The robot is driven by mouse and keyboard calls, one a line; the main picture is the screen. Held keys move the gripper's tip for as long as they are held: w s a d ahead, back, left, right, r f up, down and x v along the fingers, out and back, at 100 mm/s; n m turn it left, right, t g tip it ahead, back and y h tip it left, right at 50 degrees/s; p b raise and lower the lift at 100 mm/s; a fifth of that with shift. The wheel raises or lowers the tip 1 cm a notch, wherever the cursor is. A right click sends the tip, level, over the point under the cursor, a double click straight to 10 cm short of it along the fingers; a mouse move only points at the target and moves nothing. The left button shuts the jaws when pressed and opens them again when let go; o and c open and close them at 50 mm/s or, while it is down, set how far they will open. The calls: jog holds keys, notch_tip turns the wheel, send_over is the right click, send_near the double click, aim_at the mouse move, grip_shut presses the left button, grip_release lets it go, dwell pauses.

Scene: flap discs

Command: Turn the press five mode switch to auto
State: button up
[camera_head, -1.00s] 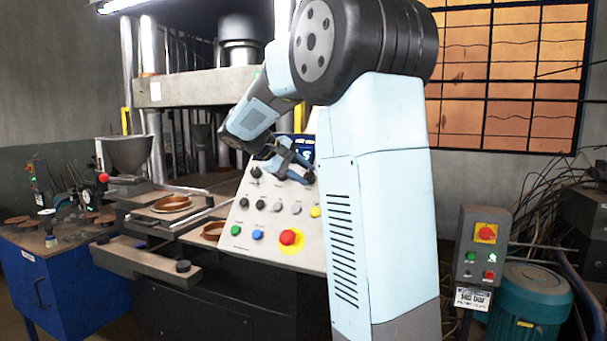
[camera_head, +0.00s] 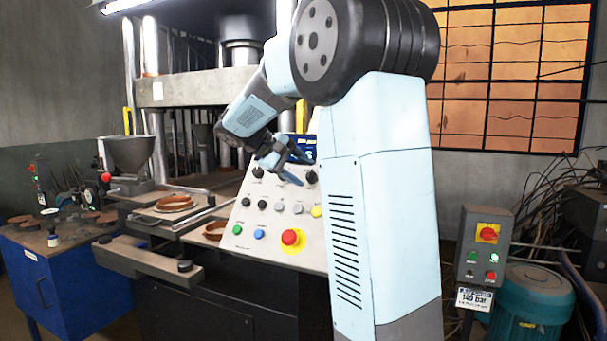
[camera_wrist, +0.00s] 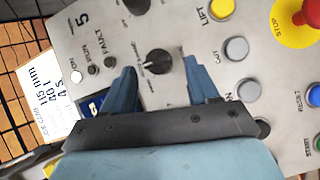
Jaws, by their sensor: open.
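The sloped grey control panel (camera_head: 262,222) carries several black rotary knobs. In the wrist view, a black knob (camera_wrist: 158,62) with a pale pointer line toward picture left sits between the fingertips of my gripper (camera_wrist: 160,70). The fingers are open, with a gap on each side of the knob. A second black knob (camera_wrist: 137,5) is cut off at the top edge. The labels around the knobs are too small to read, so I cannot confirm which is the mode switch. In the head view my gripper (camera_head: 291,168) is over the panel's upper part, hiding the knob between its fingers.
A red stop button (camera_head: 290,238) on a yellow plate and a yellow button (camera_head: 317,211) are below my gripper. A large "5" and several lamps (camera_wrist: 93,69) show beside the knobs. A card (camera_wrist: 50,95) stands at the panel's edge. The press fills the background.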

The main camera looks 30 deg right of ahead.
jog(key=v, duration=1.2)
jog(key=shift+a, duration=0.2)
jog(key=s+a+f+t+y, duration=0.2)
jog(key=s+f, duration=0.4)
jog(key=s, duration=0.3)
jog(key=s+a+f+m+t+y, duration=0.1)
jog(key=s+f+y, duration=0.4)
jog(key=s, duration=0.5)
jog(key=s+a+f+m+t+y, duration=0.1)
jog(key=s+a+f+t+y, duration=0.2)
jog(key=s+f, duration=0.4)
jog(key=shift+s+y, duration=0.4)
jog(key=shift+s, duration=0.75)
